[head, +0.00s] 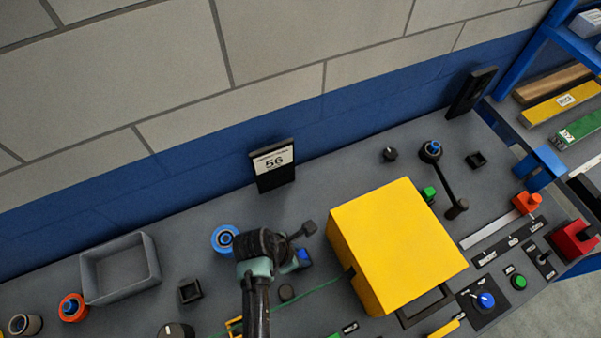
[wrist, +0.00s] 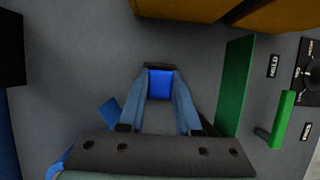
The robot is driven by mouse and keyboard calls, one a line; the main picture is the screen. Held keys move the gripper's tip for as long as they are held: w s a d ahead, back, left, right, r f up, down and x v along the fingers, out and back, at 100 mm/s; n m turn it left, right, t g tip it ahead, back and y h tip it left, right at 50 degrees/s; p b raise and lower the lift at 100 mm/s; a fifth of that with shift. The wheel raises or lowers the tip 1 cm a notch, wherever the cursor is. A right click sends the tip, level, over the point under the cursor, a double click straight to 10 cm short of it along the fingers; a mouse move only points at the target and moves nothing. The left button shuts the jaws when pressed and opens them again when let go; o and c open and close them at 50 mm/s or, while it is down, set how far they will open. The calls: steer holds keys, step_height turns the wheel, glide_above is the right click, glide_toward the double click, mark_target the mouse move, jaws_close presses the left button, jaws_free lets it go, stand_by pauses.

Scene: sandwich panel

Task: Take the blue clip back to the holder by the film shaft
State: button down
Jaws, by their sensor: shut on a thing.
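My gripper (wrist: 160,100) is shut on the blue clip (wrist: 160,84), which shows as a bright blue square between the fingertips in the wrist view. In the head view my gripper (head: 297,262) is left of the big yellow box, partly hidden by my own dark wrist. A blue spool (head: 225,239) stands just left of my wrist. I cannot tell which thing is the clip's holder. A thin green strip (head: 318,291) runs toward the yellow box; a green sheet (wrist: 235,85) stands right of the fingers.
The yellow box (head: 392,245) is a large obstacle on the grey bench. A grey tray (head: 120,268) and an orange spool (head: 72,307) are at left. A black crank (head: 445,180) and control buttons are at right.

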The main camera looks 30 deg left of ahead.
mark_target(300, 255)
steer(key=shift+r, duration=0.1)
stand_by(0.3)
step_height(300, 255, up, 10)
steer(key=shift+f, duration=0.1)
stand_by(0.5)
steer(key=shift+r+p, duration=0.55)
steer(key=shift+p, duration=0.25)
steer(key=shift+f, duration=0.1)
